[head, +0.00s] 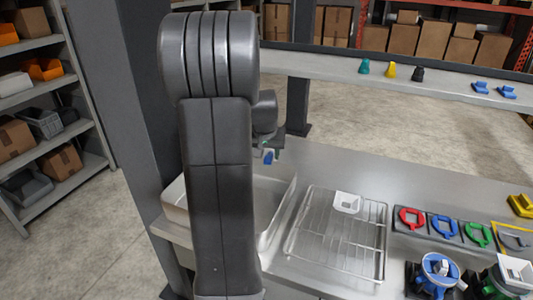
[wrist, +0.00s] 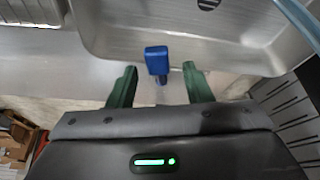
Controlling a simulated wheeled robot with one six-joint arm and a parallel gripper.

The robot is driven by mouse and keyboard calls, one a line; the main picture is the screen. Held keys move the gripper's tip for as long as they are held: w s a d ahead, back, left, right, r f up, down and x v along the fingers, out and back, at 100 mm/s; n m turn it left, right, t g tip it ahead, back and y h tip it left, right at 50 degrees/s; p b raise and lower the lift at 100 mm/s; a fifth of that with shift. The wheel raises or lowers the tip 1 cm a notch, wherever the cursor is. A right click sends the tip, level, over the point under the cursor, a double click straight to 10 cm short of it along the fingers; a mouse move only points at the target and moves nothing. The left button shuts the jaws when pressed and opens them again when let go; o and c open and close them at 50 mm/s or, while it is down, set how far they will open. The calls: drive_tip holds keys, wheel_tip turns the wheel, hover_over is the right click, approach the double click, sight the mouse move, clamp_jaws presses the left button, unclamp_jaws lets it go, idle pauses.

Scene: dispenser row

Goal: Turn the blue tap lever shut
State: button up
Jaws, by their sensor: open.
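The blue tap lever (wrist: 156,59) shows in the wrist view as a short blue block with a darker blue stem, in front of the sink. My gripper (wrist: 157,72) has two green fingers spread apart, one on either side of the lever's stem, with a gap on both sides. Nothing is held. In the head view a small part of the blue lever (head: 268,157) shows just right of my arm, close under my gripper. My arm hides most of the gripper and the rest of the tap there.
The steel sink (wrist: 130,38) lies beyond the lever. A wire rack (head: 310,235) with a white cup-like piece (head: 346,202) stands right of it. Coloured ring handles (head: 445,228) and dispensers (head: 437,270) are at the right. A shelf (head: 330,68) runs behind the counter.

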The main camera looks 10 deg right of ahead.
drive_tip(key=shift+d+f, duration=0.15)
drive_tip(key=shift+f, duration=0.25)
clamp_jaws()
